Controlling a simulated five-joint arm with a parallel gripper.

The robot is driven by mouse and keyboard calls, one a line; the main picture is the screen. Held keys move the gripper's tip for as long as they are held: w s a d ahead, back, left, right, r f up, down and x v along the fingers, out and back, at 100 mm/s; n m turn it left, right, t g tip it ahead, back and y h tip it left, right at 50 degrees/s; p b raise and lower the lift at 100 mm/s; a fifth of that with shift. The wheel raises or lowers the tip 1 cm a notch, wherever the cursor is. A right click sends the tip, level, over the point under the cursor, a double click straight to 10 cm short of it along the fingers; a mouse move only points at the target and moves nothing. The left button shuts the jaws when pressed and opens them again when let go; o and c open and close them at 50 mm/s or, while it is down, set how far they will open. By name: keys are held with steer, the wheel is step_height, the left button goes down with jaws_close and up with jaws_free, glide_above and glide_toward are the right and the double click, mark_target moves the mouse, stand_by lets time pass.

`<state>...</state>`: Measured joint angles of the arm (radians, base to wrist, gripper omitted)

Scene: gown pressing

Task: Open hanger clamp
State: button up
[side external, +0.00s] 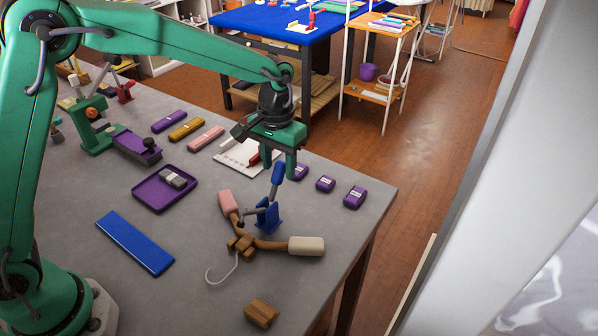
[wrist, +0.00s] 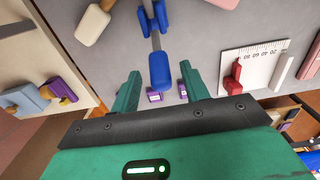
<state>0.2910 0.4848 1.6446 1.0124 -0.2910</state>
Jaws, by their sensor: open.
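The hanger clamp (side external: 268,216) is blue, with a grey arm and a blue-tipped lever (side external: 277,173) that stands up. It sits over the wooden hanger (side external: 268,244), which has a pink pad (side external: 228,203) at one end and a cream pad (side external: 306,245) at the other. My gripper (side external: 278,170) is open directly above the clamp, fingers pointing down. In the wrist view, the lever's blue tip (wrist: 159,72) lies between the two spread fingers of my gripper (wrist: 161,78), with gaps on both sides. The clamp body (wrist: 153,18) shows beyond it.
Purple blocks (side external: 355,197) lie to the right near the table edge. A white ruled sheet (side external: 238,153) with a red piece lies behind my gripper. A purple tray (side external: 164,190), a blue bar (side external: 135,243) and a wooden block (side external: 262,312) lie around the hanger.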

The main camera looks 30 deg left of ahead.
steer(key=shift+f, duration=1.25)
jaws_close()
